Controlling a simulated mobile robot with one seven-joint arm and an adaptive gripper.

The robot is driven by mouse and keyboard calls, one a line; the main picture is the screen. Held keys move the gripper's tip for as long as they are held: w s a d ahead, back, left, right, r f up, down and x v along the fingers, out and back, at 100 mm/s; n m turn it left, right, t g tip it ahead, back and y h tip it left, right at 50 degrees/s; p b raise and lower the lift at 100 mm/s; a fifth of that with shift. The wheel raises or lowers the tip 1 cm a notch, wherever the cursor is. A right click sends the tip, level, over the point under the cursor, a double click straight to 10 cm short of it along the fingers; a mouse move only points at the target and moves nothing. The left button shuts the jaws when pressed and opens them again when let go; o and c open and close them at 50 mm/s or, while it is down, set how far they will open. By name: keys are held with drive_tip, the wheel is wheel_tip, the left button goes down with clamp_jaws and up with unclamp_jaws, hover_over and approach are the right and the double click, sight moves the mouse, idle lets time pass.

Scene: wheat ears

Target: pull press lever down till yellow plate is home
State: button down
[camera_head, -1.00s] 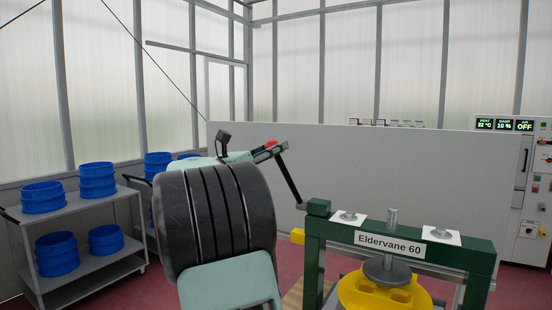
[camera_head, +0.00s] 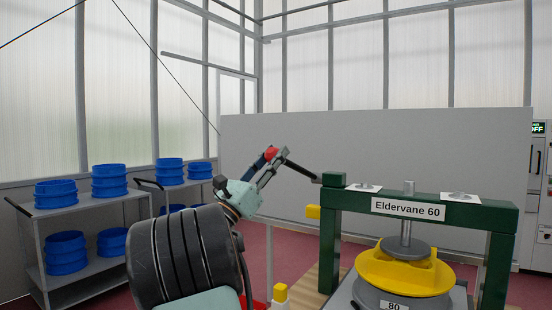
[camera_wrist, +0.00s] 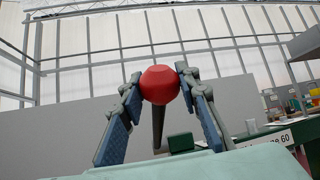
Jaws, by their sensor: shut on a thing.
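The green press (camera_head: 498,270), labelled "Eldervane 60", stands right of centre in the head view. Its dark lever (camera_head: 300,169) slopes from the upper left corner of the frame up to a red knob (camera_head: 271,153). My gripper (camera_head: 268,158) is shut on this knob; in the wrist view the fingers (camera_wrist: 160,80) press both sides of the red knob (camera_wrist: 160,86). The round yellow plate (camera_head: 400,277) lies beneath the dark disc (camera_head: 403,249) of the press ram, above a grey drum marked 80. Whether it is fully seated cannot be told.
A small yellow block (camera_head: 313,211) sits at the press's left post; another yellow block (camera_head: 280,292) tops a short white post lower down. Shelving carts (camera_head: 96,205) with blue tubs stand at left. A grey partition (camera_head: 290,128) stands behind.

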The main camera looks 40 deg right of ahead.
wheel_tip(320, 180, down, 17)
drive_tip(key=b, duration=0.5)
drive_tip(key=shift+s+a+h, duration=0.15)
drive_tip(key=shift+a+h, duration=0.15)
drive_tip(key=shift+a, duration=0.1)
drive_tip(key=c, duration=1.4)
unclamp_jaws()
drive_tip(key=shift+d+f, duration=0.1)
drive_tip(key=shift+c, duration=0.2)
